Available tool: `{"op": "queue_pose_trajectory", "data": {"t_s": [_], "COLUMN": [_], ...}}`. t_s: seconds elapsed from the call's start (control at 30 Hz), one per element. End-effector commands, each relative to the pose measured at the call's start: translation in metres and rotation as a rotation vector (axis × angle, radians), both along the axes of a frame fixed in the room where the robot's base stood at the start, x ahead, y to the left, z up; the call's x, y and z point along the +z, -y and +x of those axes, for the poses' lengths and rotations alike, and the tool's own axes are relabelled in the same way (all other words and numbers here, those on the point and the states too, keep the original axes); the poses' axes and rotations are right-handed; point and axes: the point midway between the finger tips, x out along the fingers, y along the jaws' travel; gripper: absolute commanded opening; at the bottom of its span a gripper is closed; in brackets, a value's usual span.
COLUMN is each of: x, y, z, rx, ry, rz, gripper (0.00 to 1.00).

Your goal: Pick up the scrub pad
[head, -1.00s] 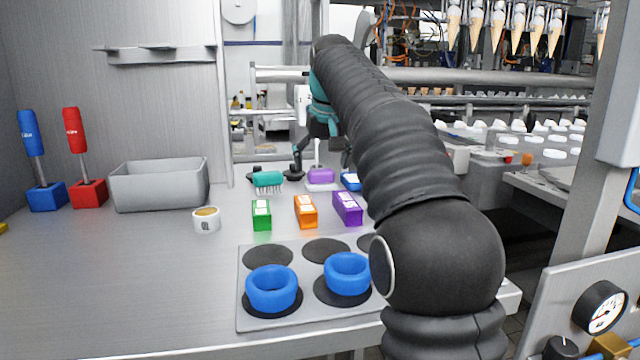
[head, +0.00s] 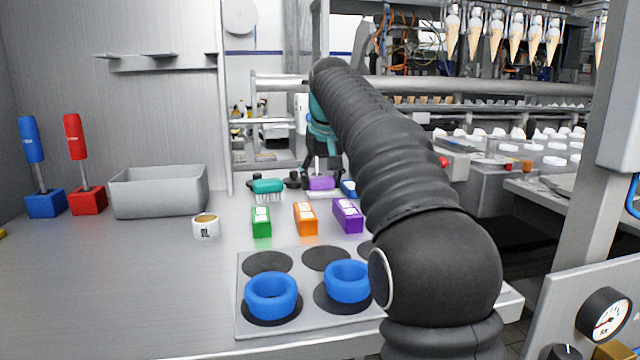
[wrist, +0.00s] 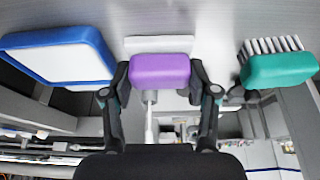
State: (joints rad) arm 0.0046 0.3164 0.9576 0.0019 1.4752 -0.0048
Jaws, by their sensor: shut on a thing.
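The scrub pad, a purple block on a white base, stands at the back of the steel table in the head view (head: 321,183). In the wrist view it (wrist: 160,70) sits between the two fingers of my gripper (wrist: 160,84), which is shut on it at both sides. Its white base shows just behind the purple part. I cannot tell whether it is clear of the table. In the head view my gripper (head: 322,163) is small and partly hidden by my arm.
A teal brush (wrist: 280,69) and a blue-rimmed white item (wrist: 55,60) flank the pad closely. Green (head: 261,222), orange (head: 305,218) and purple (head: 347,214) boxes stand in front. A grey bin (head: 160,193) and white cup (head: 206,228) are left. Table space at front left is free.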

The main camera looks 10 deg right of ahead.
Motion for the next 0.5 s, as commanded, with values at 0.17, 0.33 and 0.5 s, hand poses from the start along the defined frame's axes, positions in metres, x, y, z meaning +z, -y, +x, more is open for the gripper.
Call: {"op": "queue_pose_trajectory", "data": {"t_s": [0.17,0.33,0.5], "x": [0.011,0.039,0.062], "y": [0.0,0.0,0.028], "z": [0.0,0.001,-0.016], "rx": [0.0,0.0,-0.005], "ry": [0.001,0.003,0.003], "rz": [0.0,0.0,0.0], "gripper": [0.2,0.2,0.2]}}
